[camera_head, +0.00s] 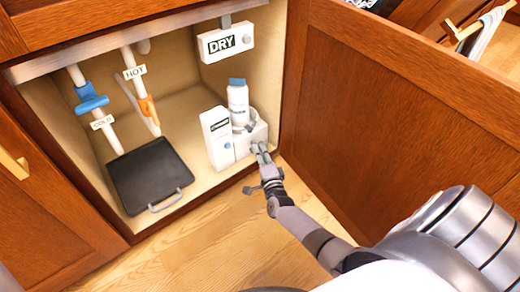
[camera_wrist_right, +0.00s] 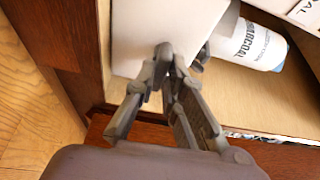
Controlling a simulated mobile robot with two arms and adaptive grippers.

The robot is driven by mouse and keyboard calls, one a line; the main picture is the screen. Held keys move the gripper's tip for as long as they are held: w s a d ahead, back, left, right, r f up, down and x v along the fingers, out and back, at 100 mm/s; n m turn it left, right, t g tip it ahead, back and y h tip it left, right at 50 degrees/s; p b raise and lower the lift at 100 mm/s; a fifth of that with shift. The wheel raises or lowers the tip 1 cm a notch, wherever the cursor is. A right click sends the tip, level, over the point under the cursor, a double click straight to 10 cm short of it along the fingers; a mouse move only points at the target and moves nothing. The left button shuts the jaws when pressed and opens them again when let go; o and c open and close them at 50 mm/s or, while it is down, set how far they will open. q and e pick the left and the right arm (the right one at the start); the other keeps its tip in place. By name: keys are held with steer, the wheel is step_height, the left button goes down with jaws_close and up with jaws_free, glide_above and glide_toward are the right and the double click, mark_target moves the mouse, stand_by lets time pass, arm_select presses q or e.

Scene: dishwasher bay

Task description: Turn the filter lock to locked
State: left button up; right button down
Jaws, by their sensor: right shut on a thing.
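The filter unit is a white block (camera_head: 259,131) on the cabinet floor, and it also shows in the wrist view (camera_wrist_right: 138,28). A white filter bottle (camera_head: 238,97) with a blue cap stands upright at it, with a grey ring around its lower part. In the wrist view the bottle (camera_wrist_right: 252,46) reads CHARCOAL. My right gripper (camera_head: 259,151) is at the front face of the block. Its fingertips (camera_wrist_right: 168,58) are closed together on a small grey part there, which I take for the filter lock. The fingers mostly hide it, so its setting cannot be read. My left gripper is out of view.
A white box (camera_head: 217,138) with a green label stands left of the unit. A black tray (camera_head: 150,176) lies further left under pipes tagged COLD (camera_head: 102,122) and HOT (camera_head: 135,72). A DRY box (camera_head: 226,42) hangs above. The open cabinet door (camera_head: 390,110) borders my right arm.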

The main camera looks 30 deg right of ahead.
steer(key=shift+m, duration=0.4)
steer(key=c, duration=1.7)
jaws_free()
steer(key=shift+o, duration=0.2)
steer(key=v, duration=0.7)
steer(key=shift+s, duration=0.2)
steer(key=shift+a+r, duration=0.1)
